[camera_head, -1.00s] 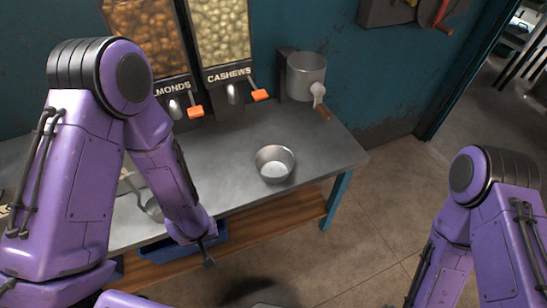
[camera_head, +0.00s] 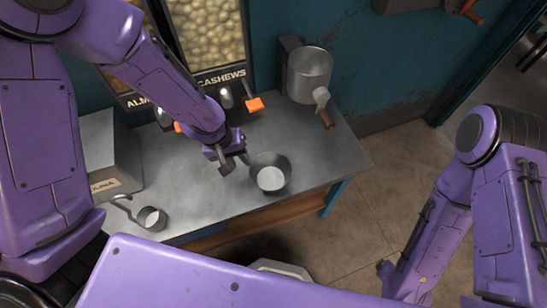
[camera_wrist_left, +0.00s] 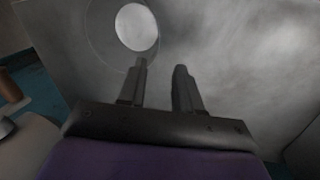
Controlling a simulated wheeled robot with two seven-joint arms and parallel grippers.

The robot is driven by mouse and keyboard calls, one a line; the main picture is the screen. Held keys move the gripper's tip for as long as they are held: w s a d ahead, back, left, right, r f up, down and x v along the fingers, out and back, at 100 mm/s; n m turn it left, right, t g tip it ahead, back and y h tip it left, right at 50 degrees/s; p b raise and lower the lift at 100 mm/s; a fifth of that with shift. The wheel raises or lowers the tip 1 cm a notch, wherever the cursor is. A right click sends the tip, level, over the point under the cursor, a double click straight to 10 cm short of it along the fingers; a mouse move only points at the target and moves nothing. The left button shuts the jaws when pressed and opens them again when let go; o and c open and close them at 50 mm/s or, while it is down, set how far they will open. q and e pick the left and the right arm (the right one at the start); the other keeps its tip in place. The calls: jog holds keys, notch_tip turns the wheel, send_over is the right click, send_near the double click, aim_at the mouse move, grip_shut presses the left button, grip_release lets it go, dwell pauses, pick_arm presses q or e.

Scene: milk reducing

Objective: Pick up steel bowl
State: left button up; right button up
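The steel bowl (camera_head: 270,173) stands upright and looks empty on the metal table, right of centre in the head view. It also shows at the top of the left wrist view (camera_wrist_left: 104,36), partly cut off. My left gripper (camera_head: 236,163) is just left of the bowl, low over the table. In the left wrist view its two fingers (camera_wrist_left: 160,67) are apart with nothing between them. The left fingertip overlaps the bowl's near edge there; I cannot tell whether it touches. My right arm is at the right; its gripper's finger state cannot be made out.
A small metal pan with a handle (camera_head: 152,219) and a grey box-like appliance (camera_head: 112,155) are on the table (camera_head: 325,150) to the left. Nut dispensers (camera_head: 208,40) stand behind my left arm. A wall-mounted metal canister (camera_head: 310,76) is behind the bowl. The table's right end is clear.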

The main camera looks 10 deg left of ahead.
aim_at(252, 175)
pick_arm(q)
jog(key=x, duration=0.5)
jog(key=shift+s+d+b, duration=0.1)
jog(key=shift+s+b, duration=0.15)
jog(key=shift+b, duration=0.15)
jog(key=x, duration=0.5)
jog(key=shift+w+d, duration=0.1)
jog(key=shift+d, duration=0.15)
jog(key=shift+c, duration=0.3)
grip_shut()
